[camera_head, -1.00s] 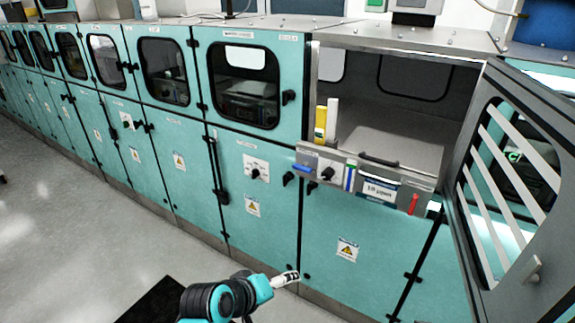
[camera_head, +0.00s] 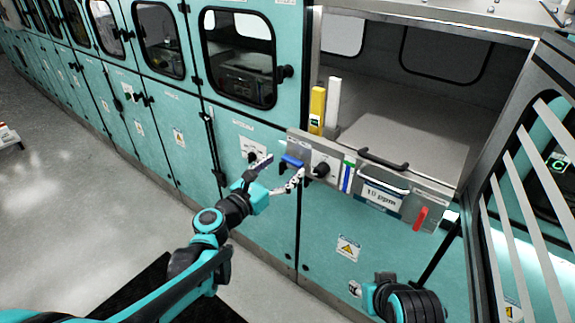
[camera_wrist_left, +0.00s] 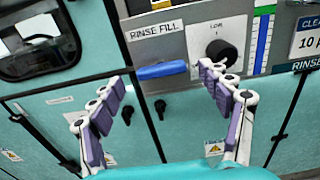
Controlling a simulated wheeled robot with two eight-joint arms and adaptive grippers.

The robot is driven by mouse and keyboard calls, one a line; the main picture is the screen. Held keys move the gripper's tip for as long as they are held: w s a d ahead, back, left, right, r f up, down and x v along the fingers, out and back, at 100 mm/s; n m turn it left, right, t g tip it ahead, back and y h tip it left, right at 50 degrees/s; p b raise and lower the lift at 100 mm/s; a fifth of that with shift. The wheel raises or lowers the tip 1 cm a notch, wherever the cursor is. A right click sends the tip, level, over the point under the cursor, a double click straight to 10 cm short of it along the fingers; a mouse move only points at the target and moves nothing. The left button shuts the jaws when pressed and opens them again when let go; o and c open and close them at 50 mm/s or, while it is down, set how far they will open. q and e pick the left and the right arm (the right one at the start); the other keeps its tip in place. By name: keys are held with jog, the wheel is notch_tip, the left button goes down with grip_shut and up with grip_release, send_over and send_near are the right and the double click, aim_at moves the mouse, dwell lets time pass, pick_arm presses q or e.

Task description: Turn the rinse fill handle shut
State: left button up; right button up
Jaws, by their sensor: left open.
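The rinse fill handle (camera_head: 291,161) is a blue lever on the grey control panel. It also shows in the left wrist view (camera_wrist_left: 162,71), lying nearly level, under the label "RINSE FILL". My left gripper (camera_head: 281,171) is open, its two fingers spread, just in front of and slightly below the handle in the head view. In the left wrist view its fingers (camera_wrist_left: 162,82) stand left and right of the handle, with nothing between the pads. I cannot tell how far the fingertips are from the panel. My right gripper is not in view.
A black knob (camera_wrist_left: 222,52) sits right of the handle, close to one fingertip. A blue and green gauge strip, a "10 ppm" display (camera_head: 383,195) and a red lever (camera_head: 420,217) are farther right. A barred door (camera_head: 530,200) stands open at the right.

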aim_at(293, 161)
pick_arm(q)
jog(key=shift+x, duration=1.4)
jog(key=c, duration=1.2)
jog(key=shift+o, duration=0.2)
